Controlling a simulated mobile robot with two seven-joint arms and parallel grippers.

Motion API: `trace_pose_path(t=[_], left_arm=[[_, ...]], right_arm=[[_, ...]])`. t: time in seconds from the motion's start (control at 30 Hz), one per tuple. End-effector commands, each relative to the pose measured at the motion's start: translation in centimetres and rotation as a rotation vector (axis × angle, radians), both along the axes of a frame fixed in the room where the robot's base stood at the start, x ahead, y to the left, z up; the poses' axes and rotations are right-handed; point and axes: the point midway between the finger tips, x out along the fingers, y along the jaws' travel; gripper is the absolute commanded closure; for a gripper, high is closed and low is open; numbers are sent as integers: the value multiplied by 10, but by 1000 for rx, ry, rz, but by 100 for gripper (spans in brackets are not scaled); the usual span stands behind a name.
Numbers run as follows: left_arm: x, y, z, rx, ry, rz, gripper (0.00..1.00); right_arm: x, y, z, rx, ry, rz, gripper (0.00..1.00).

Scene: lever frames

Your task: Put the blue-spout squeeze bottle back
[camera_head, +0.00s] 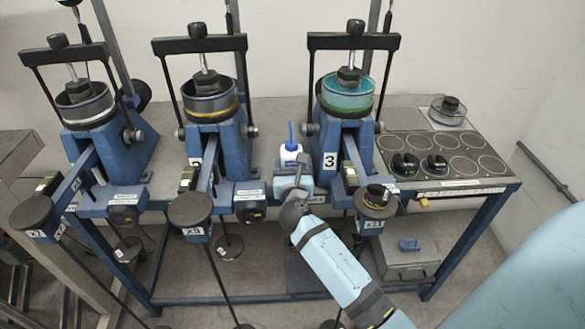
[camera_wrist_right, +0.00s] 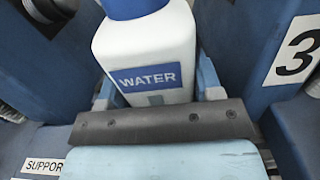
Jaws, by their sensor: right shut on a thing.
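The squeeze bottle (camera_head: 290,151) is white with a blue spout and stands upright between lever frames 2 and 3 in the head view. In the right wrist view the bottle (camera_wrist_right: 148,55) shows a blue collar and a blue label reading WATER. My right gripper (camera_head: 292,172) is at the front of the bottle and shut on it. In the wrist view my right gripper (camera_wrist_right: 165,122) covers the bottle's lower part. Whether the bottle's base touches the bench is hidden. My left gripper is not in view.
Lever frame 3 (camera_head: 330,160) stands close to the bottle's right, lever frame 2 (camera_head: 213,137) farther left. Bare bench (camera_head: 272,120) lies behind the bottle.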

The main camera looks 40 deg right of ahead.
Motion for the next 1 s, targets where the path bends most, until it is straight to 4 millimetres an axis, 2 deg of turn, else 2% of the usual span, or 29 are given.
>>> trace_pose_path(t=[0.17, 0.2, 0.3, 0.67, 0.77, 1.0], left_arm=[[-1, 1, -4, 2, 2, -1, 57], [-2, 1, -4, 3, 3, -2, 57], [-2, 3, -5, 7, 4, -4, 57], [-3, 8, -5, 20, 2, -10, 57], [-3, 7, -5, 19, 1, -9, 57], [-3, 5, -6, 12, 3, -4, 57]], right_arm=[[0, 0, -3, 0, -1, 0, 54], [0, 0, -3, 1, -1, 0, 36], [0, 0, -3, 1, -1, 0, 15], [-2, 1, 1, 1, -1, 1, 15], [-14, 9, -1, 2, 1, 1, 15], [-59, 36, -1, 2, 2, 1, 15]])
